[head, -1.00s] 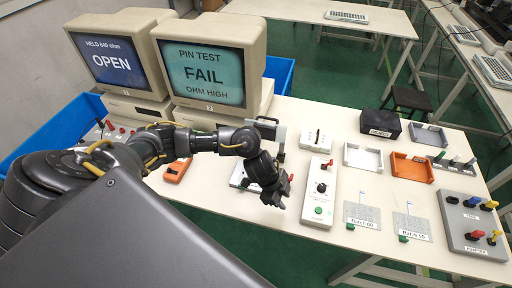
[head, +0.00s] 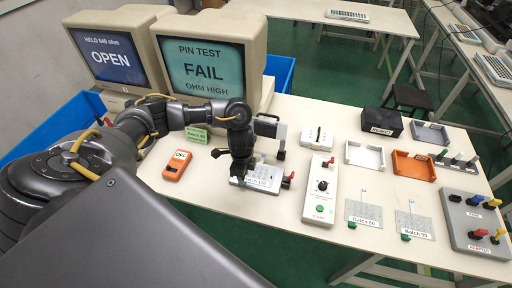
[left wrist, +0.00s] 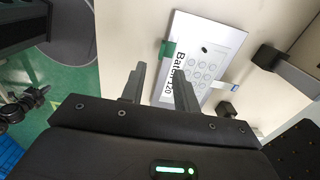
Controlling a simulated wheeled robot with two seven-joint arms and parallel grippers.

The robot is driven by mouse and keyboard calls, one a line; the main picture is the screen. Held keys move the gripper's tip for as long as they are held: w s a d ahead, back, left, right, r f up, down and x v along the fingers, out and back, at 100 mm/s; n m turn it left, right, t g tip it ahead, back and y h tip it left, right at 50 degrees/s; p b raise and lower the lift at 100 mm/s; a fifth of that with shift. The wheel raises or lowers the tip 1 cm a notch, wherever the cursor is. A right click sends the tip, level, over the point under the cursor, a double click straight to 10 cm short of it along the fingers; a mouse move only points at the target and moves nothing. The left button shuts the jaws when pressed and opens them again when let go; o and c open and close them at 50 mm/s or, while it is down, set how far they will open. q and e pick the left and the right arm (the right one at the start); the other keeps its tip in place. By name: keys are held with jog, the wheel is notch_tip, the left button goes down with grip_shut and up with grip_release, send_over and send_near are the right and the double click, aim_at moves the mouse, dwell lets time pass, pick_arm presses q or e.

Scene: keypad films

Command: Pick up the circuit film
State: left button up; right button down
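A pale circuit film labelled Batch 120 (head: 262,177) lies on a light fixture on the table, partly hidden in the head view by my left gripper (head: 238,176). In the left wrist view the film (left wrist: 208,68) shows its keypad circles, a dark dot and a green tab (left wrist: 167,51). My left gripper (left wrist: 158,80) is open there, its two fingers apart with nothing between them, near the label edge of the film. I cannot tell whether the fingers touch it. Two more films, Batch 60 (head: 364,212) and Batch 90 (head: 413,224), lie at the right. My right gripper is not in view.
A red-handled clamp (head: 288,178) stands beside the film. An orange OFF device (head: 177,165) lies to the left, and a white tester with a knob (head: 321,190) to the right. Monitors (head: 205,70) read OPEN and FAIL. White (head: 364,157) and orange trays (head: 412,167) stand farther right.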

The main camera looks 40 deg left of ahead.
pick_arm(q)
jog(key=shift+f, duration=2.65)
jog(key=shift+d, duration=0.1)
jog(key=shift+c, duration=0.3)
grip_shut()
